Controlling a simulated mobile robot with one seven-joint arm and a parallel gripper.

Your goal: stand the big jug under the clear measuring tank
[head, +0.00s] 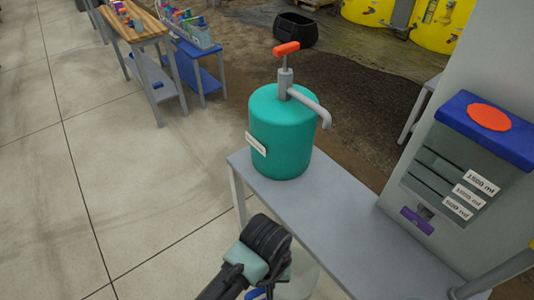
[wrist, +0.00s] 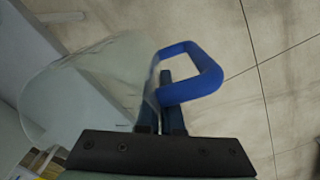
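The big jug is clear with a blue handle (wrist: 208,72); its clear body (wrist: 85,95) fills the left of the wrist view. My gripper (wrist: 166,85) has its fingers close together on the handle. In the head view my gripper (head: 268,262) is at the bottom centre, in front of the bench, and partly hides the jug (head: 303,280). The clear measuring tank (head: 440,178) is at the right, with a blue lid, a red disc and volume labels. A purple tap part (head: 416,221) sits below it, above the bench.
A grey bench (head: 335,222) runs below the tank; its top under the tap looks clear. A teal pump drum (head: 282,130) with an orange handle stands on its far left end. A wooden table (head: 137,22) and a black tub (head: 295,29) are farther back.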

